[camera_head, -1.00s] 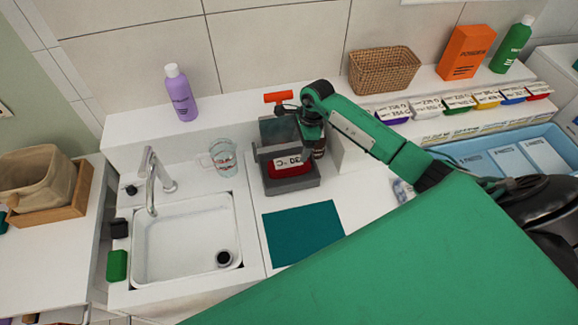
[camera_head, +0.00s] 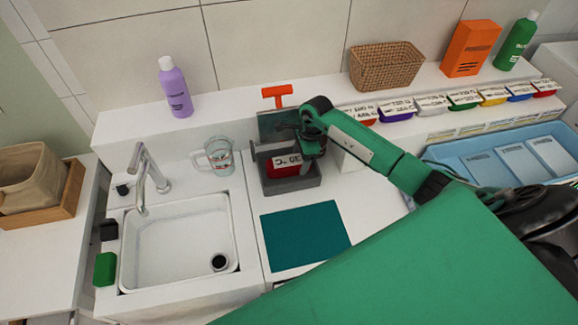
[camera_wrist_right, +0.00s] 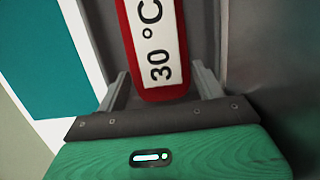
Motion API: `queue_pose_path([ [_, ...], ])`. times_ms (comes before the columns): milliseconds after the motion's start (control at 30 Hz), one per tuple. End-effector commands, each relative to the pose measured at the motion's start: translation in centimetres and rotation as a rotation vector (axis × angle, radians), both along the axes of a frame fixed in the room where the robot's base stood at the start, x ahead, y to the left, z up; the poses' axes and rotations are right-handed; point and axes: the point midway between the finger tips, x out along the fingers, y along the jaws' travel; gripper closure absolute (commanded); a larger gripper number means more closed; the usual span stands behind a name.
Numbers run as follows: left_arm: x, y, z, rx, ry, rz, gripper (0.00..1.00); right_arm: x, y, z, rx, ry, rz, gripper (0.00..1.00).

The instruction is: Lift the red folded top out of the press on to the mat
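In the right wrist view the top (camera_wrist_right: 133,60) reaches down between the fingers. My right gripper (camera_head: 305,157) is at the right side of the press. In the wrist view its two fingers (camera_wrist_right: 161,82) are spread, one on each side of the top's end, with gaps visible. The teal mat (camera_head: 305,236) lies flat and bare in front of the press. My left gripper is not in view.
A sink (camera_head: 180,243) with a tap (camera_head: 147,180) and a glass jug (camera_head: 218,155) are left of the press. A purple bottle (camera_head: 175,88) and a wicker basket (camera_head: 386,66) stand on the back ledge. A blue tray (camera_head: 462,172) lies to the right.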

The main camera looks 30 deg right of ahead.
Motion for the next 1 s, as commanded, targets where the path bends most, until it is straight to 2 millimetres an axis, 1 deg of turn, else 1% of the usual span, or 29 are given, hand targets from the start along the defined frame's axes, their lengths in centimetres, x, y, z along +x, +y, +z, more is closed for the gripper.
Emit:
queue_pose_path([
  [33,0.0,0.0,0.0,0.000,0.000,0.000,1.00,0.2,-0.1,0.1,-0.002,-0.006,-0.002,0.42],
  [67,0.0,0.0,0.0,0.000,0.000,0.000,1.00,0.2,-0.1,0.1,-0.001,-0.007,-0.002,0.47],
  [100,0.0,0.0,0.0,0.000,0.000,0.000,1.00,0.2,-0.1,0.1,-0.001,-0.007,-0.002,0.50],
  [367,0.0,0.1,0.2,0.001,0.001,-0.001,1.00,0.3,-0.2,0.6,0.000,-0.010,-0.002,0.50],
  [700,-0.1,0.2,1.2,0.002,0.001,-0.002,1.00,0.3,-0.2,2.7,-0.001,-0.017,-0.001,0.50],
  [1000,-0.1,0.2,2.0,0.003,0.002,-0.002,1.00,-0.1,0.0,4.0,0.000,-0.011,-0.001,0.50],
])
